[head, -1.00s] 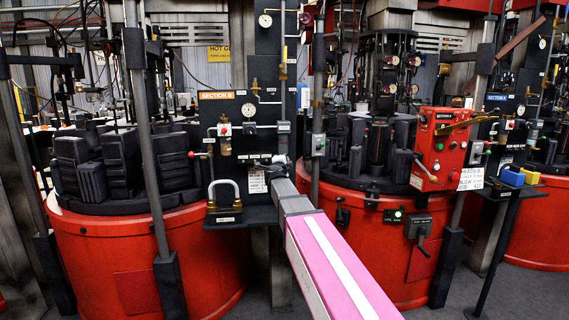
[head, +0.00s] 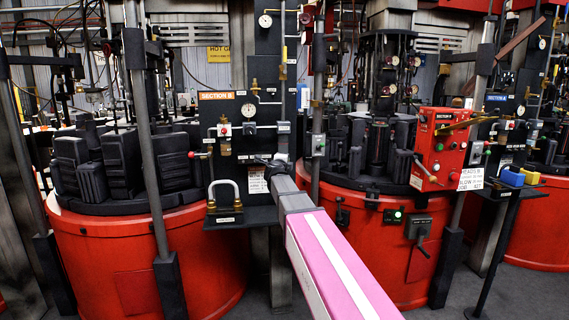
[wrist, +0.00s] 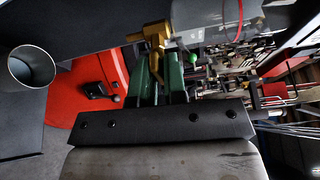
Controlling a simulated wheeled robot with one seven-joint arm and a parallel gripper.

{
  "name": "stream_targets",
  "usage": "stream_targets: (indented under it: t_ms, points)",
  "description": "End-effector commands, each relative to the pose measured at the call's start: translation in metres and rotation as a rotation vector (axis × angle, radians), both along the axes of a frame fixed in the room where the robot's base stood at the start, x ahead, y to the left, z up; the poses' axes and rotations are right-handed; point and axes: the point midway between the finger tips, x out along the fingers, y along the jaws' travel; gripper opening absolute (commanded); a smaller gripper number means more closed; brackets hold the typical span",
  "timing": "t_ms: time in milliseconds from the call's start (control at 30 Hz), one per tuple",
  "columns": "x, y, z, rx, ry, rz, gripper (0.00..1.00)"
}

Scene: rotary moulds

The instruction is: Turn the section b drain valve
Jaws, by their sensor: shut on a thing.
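The section B panel (head: 243,118) is a black board with an orange "SECTION B" label, a gauge and small fittings, left of my arm in the head view. My gripper (wrist: 161,72) has two green fingers, shut on the brass drain valve (wrist: 157,34) in the wrist view. The brass part sits beside a grey cylinder (wrist: 208,18). In the head view my gripper (head: 268,161) is at the panel's lower right edge, where my own wrist hides most of the valve.
Red round mould bases (head: 150,250) stand on both sides. A red control box (head: 437,150) is at the right. Grey floor shows at the lower right.

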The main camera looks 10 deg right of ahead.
Motion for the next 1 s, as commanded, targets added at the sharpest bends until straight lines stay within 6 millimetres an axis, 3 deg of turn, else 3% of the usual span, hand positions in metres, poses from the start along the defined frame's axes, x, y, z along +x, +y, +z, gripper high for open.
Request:
stream_targets:
  t_ms: [33,100,567,1000]
  points:
    - [0.0,0.0,-0.001,0.005,0.0,-0.002,0.18]
    - [0.0,0.0,-0.001,0.004,-0.001,-0.001,0.34]
    - [-0.01,0.004,0.0,0.001,0.0,0.0,0.34]
    - [-0.079,0.031,0.002,0.002,-0.001,0.0,0.34]
